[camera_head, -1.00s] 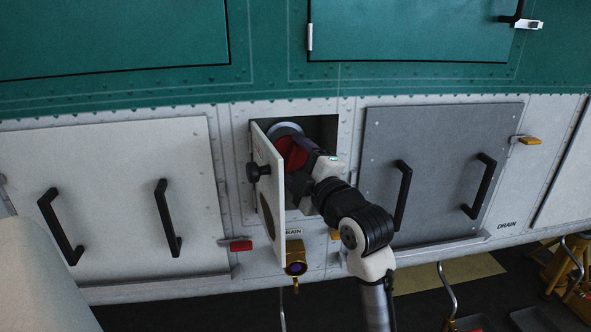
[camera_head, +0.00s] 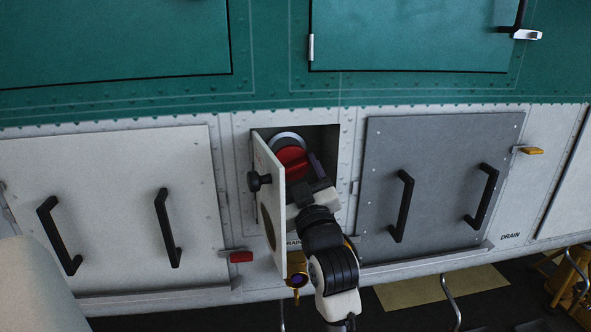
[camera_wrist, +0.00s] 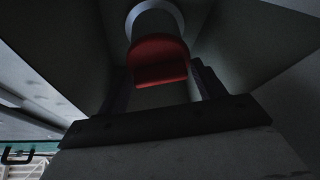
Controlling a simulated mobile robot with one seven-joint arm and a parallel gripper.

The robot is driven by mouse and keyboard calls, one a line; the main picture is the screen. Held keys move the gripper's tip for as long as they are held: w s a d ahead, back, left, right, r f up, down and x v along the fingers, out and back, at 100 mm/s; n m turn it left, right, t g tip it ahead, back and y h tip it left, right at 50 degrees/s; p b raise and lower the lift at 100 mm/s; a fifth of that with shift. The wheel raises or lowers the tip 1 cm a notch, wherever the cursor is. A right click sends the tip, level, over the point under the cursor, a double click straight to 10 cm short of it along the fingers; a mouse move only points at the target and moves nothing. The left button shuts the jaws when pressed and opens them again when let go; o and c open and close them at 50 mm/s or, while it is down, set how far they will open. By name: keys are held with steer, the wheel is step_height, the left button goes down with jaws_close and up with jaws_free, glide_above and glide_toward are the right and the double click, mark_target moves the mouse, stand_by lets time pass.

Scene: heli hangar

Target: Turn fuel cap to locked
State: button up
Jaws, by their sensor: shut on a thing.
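The red fuel cap (camera_head: 291,158) sits on a pale round filler neck (camera_head: 287,139) inside a square recess in the white lower hull. In the wrist view the red cap (camera_wrist: 158,60) lies between my two dark fingers, with the pale neck (camera_wrist: 155,18) behind it. My gripper (camera_head: 304,168) reaches into the recess from below right and is shut on the cap. The gripper hides the cap's lower right part. I see no lock marking, so I cannot tell the cap's setting.
The white hatch door (camera_head: 270,200) with a black knob (camera_head: 259,181) stands open just left of my gripper. A brass drain fitting (camera_head: 297,268) is below. The grey panel (camera_head: 435,185) with black handles is to the right. The recess walls leave little room.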

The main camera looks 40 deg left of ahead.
steer(key=shift+m+t, duration=0.4)
steer(key=shift+m, duration=0.4)
steer(key=shift+p, duration=0.3)
steer(key=o, duration=0.7)
steer(key=shift+o, duration=0.2)
